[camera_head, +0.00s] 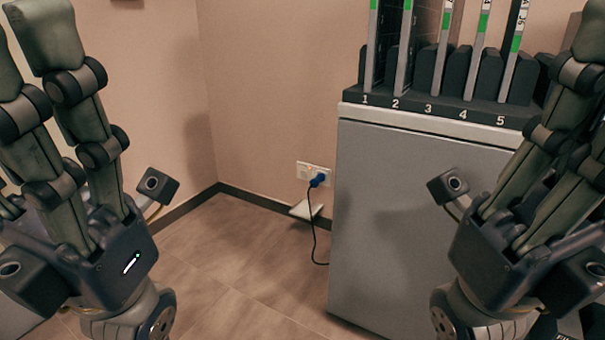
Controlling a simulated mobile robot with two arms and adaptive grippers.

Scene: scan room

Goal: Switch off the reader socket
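A white wall socket (303,171) sits low on the back wall, just left of the grey cabinet. A blue plug (319,180) is in its right part, and a dark cable runs down from it to the floor. The switch is too small to read as on or off. My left gripper (22,28) is at the left edge, pointing up, with its fingers apart and empty. My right gripper (594,95) is at the right edge, also pointing up, its fingers apart and tips partly cut off. Both are well away from the socket.
The grey cabinet (400,210) stands right of the socket. On it is a dark numbered rack (430,104) holding several upright panels with green marks. A small white flat item (305,210) is low by the skirting under the socket. The floor (235,260) in front is clear.

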